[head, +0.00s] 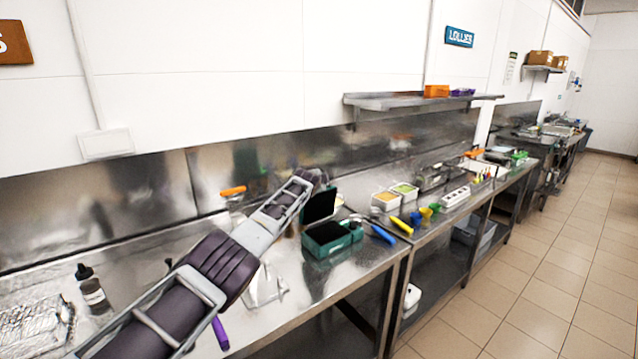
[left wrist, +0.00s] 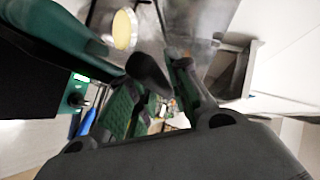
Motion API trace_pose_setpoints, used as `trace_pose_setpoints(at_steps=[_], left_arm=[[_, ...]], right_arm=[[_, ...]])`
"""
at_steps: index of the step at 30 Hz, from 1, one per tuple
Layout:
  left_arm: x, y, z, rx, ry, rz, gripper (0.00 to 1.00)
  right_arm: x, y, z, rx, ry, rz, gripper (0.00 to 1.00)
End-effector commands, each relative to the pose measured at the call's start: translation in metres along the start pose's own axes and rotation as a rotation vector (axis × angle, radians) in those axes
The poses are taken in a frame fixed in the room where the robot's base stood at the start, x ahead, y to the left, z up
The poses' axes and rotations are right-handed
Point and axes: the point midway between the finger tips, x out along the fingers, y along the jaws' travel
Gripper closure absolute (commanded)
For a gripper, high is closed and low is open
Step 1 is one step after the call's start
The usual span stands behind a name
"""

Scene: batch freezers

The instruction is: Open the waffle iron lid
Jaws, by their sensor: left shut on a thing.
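The green waffle iron (head: 326,240) stands on the steel bench. Its lid (head: 319,206) is raised to about upright, with the dark inner face showing. My left gripper (head: 318,178) is at the top edge of the lid; its fingers are hard to make out there. In the left wrist view, my left gripper (left wrist: 155,105) is shut on the black lid handle (left wrist: 148,72). The green lid (left wrist: 60,25) shows at the left of that view. My right gripper is in neither view.
A dark bottle (head: 92,290) and a wire rack (head: 35,325) stand at the bench's left. Containers (head: 404,192), blue and yellow tools (head: 383,235) lie right of the iron. A wall shelf (head: 415,100) hangs behind. A round yellow thing (left wrist: 124,30) shows near the wrist.

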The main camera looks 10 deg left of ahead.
Motion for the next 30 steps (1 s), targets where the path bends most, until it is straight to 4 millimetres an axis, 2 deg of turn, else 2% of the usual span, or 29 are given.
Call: trace_pose_setpoints(at_steps=[9, 10, 13, 30], left_arm=[[-0.0005, -0.0016, -0.001, 0.001, 0.001, -0.002, 1.0], [-0.0004, -0.0015, -0.001, 0.001, 0.001, -0.002, 0.77], [-0.0004, -0.0012, -0.0008, 0.001, 0.001, -0.001, 0.64], [-0.0004, 0.0007, 0.001, 0.0, -0.002, 0.002, 0.64]], right_arm=[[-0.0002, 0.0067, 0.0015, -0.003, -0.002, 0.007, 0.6], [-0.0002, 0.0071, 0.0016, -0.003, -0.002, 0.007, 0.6], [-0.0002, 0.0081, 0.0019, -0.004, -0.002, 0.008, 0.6], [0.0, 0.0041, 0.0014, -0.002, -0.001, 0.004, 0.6]])
